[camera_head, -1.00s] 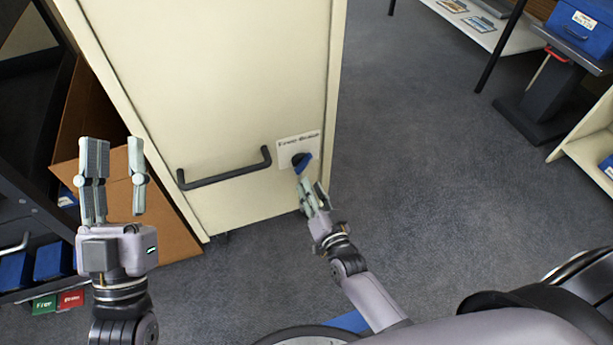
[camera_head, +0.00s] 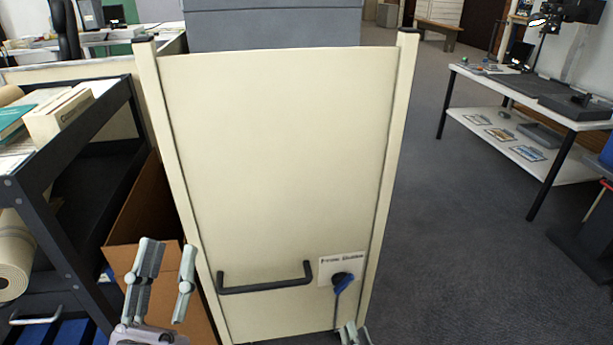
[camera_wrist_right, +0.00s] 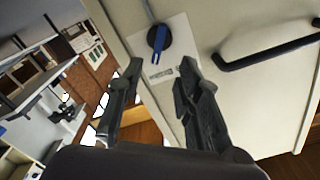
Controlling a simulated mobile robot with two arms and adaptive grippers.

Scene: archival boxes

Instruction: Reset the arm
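My left gripper (camera_head: 166,285) is open and empty at the lower left of the head view, in front of a cardboard box. My right gripper (camera_head: 354,335) only shows its fingertips at the bottom edge of the head view, below a dark knob with a blue lever (camera_head: 344,283). In the right wrist view my right gripper (camera_wrist_right: 155,75) has its two fingers apart with nothing between them. The knob with its blue lever (camera_wrist_right: 158,40) is beyond the fingertips, apart from them. It sits on a white labelled plate (camera_head: 340,262) on a cream cabinet panel (camera_head: 280,150).
A dark bar handle (camera_head: 265,287) is on the panel left of the knob. A dark shelf cart (camera_head: 70,200) and a cardboard box (camera_head: 150,215) stand close on the left. A white table (camera_head: 540,100) is at the right. Carpet floor (camera_head: 450,250) is clear right of the cabinet.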

